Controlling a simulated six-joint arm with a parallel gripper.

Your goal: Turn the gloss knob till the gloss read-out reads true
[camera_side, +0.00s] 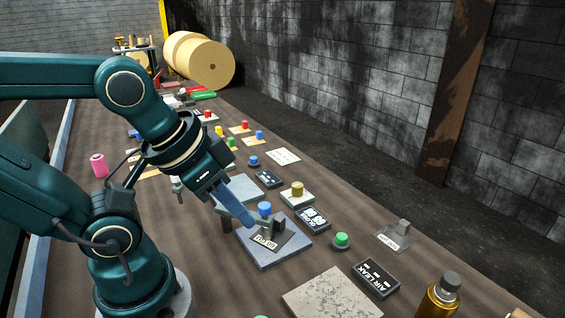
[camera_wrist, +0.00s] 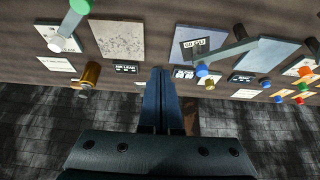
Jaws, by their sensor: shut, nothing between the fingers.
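My gripper (camera_side: 248,220) is shut and empty, its blue fingers pointing down to the right over the blue-grey plate (camera_side: 272,259). In the wrist view the fingers (camera_wrist: 161,74) lie together, just left of a small black display (camera_wrist: 183,73). That display (camera_side: 312,218) shows white lettering beside the plate; it seems to be the gloss read-out, but I cannot read its value. A brass-coloured knob (camera_side: 297,188) on a white base stands behind it; I cannot tell whether it is the gloss knob. It also shows in the wrist view (camera_wrist: 209,85), apart from my fingers.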

